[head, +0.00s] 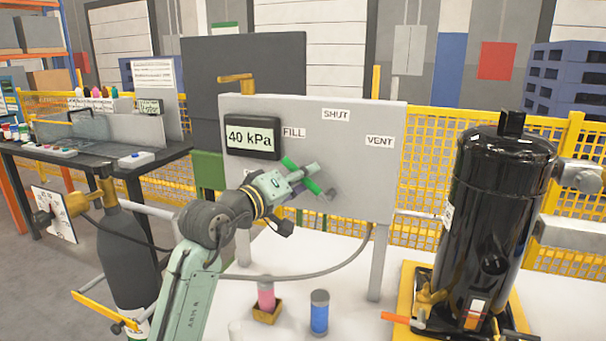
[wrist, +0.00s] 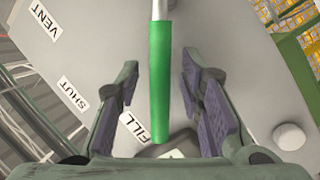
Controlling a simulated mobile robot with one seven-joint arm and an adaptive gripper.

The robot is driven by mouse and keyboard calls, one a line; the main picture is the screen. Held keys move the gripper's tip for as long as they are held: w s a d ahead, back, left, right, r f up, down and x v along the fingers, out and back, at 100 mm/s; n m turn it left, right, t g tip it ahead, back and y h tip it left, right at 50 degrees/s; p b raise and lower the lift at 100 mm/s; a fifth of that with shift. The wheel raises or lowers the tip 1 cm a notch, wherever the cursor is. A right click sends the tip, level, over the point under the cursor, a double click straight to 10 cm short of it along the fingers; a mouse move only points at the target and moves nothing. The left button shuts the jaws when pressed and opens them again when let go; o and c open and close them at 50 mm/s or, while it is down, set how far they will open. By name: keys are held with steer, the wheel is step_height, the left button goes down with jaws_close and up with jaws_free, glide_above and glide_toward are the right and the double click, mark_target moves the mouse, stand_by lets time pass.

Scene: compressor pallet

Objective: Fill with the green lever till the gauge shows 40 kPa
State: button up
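The gauge (head: 252,137) on the grey panel (head: 350,165) reads 40 kPa. The green lever (head: 289,163) is on the panel front, partly hidden by my gripper (head: 305,181). Its upper-left end points up toward the FILL label (head: 293,132). In the wrist view the green lever (wrist: 160,80) runs between the fingers of my gripper (wrist: 160,90), and its free end lies beside the FILL label (wrist: 133,127). The fingers are spread, with a gap on each side of the lever.
The SHUT label (head: 335,114) and VENT label (head: 380,141) are further right on the panel. A black compressor (head: 495,205) stands on the right. A pink bottle (head: 266,296) and a blue canister (head: 319,312) stand below the panel. A dark cylinder (head: 127,245) is at left.

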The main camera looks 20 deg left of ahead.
steer(key=shift+w, duration=0.1)
jaws_close()
stand_by(0.4)
stand_by(0.4)
